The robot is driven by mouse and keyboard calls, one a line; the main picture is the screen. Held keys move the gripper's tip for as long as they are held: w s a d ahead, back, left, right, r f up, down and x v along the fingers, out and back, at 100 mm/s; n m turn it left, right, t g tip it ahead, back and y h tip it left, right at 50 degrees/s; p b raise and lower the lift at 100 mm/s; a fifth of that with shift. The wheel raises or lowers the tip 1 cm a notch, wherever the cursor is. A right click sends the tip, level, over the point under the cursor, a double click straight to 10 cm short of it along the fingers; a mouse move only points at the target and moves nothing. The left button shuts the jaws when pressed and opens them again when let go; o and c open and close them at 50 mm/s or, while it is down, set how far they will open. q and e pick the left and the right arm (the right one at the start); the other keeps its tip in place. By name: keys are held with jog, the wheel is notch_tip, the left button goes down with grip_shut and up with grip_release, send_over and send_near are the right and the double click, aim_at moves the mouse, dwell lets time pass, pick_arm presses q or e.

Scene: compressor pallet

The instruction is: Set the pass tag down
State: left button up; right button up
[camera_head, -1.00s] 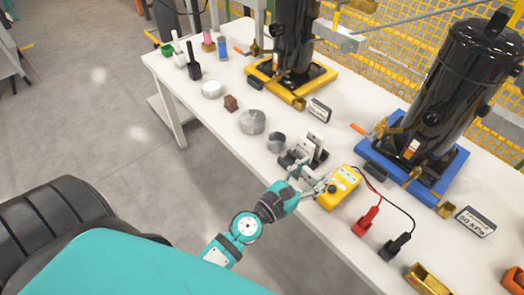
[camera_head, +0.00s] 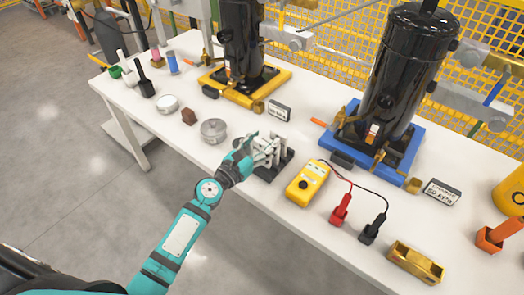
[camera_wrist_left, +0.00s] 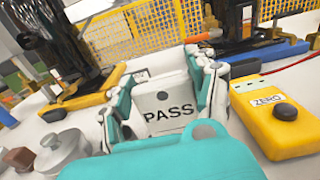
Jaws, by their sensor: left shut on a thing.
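The white pass tag (camera_wrist_left: 165,110), marked PASS and with a small dark hole near its top, stands upright between the fingers of my left gripper (camera_wrist_left: 165,90) in the left wrist view. The gripper is shut on it. In the head view my left gripper (camera_head: 258,152) is over a dark holder (camera_head: 275,169) with pale upright plates, on the white table. The fingers and plates overlap there, so I cannot tell whether the tag touches the holder. My right gripper is not in view.
The yellow meter (camera_head: 307,183) lies close right of the holder, with red (camera_head: 340,210) and black (camera_head: 373,230) probes wired to it. A round metal lidded piece (camera_head: 213,130) and a brown block (camera_head: 189,116) stand to the left. Black compressors (camera_head: 402,75) stand behind.

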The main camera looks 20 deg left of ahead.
aim_at(262, 150)
pick_arm(q)
jog(key=shift+w+a+f, duration=0.1)
jog(key=shift+w+f, duration=0.05)
jog(key=shift+w, duration=0.05)
notch_tip(262, 150, down, 3)
jog(key=b, duration=0.3)
jog(key=shift+f, duration=0.25)
jog(key=shift+s+f, duration=0.1)
jog(key=o, duration=1)
jog(key=shift+c, duration=0.2)
jog(key=shift+r, duration=0.2)
